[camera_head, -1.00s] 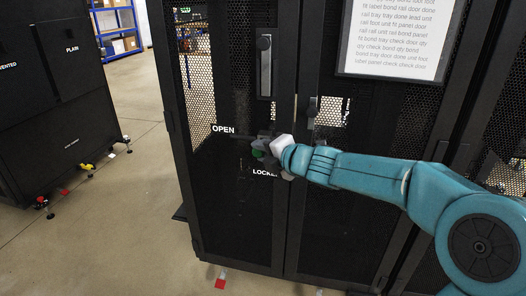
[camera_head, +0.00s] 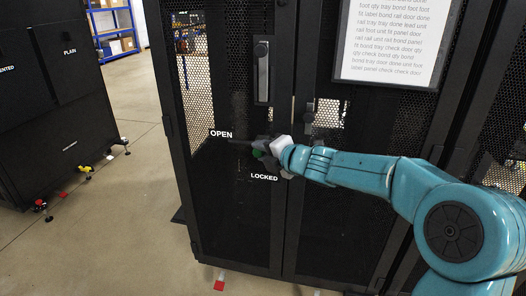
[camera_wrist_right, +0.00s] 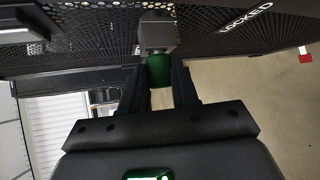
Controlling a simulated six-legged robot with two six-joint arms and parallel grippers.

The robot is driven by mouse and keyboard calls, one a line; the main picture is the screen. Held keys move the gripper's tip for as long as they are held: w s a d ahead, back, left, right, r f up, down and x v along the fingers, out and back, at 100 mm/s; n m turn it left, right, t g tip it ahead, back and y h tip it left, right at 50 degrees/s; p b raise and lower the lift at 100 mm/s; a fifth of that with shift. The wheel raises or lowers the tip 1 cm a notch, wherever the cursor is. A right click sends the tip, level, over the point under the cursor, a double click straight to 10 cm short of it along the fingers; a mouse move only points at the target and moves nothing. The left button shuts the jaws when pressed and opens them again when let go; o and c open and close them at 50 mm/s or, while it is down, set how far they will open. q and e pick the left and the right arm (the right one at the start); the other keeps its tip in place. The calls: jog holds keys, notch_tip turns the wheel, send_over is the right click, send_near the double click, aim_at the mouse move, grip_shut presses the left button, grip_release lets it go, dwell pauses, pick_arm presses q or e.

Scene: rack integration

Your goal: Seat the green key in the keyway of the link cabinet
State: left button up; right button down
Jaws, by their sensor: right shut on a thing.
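The link cabinet (camera_head: 235,215) is a black mesh-door cabinet in the middle of the head view, with OPEN and LOCKED labels on its door. My right gripper (camera_head: 261,149) is at the door between these labels. It is shut on the green key (camera_head: 257,153), whose green head (camera_wrist_right: 160,71) shows between the fingers in the wrist view. Beyond the key a grey block (camera_wrist_right: 157,35) stands out from the door, in line with the key and seeming to meet it. The keyway is hidden, and I cannot tell how deep the key sits. My left gripper is not in view.
A door handle (camera_head: 262,72) is above my right gripper, and a printed sheet (camera_head: 391,40) hangs at upper right. Another black cabinet (camera_head: 62,105) stands at left. Open floor (camera_head: 105,215) lies between them. A red floor marker (camera_head: 219,286) is by the cabinet's foot.

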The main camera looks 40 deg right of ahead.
jog(key=c, duration=0.8)
grip_release()
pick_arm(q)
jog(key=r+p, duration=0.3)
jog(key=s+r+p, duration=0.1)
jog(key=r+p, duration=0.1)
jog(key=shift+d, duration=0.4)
pick_arm(e)
jog(key=v, duration=1.6)
jog(key=shift+s, duration=0.15)
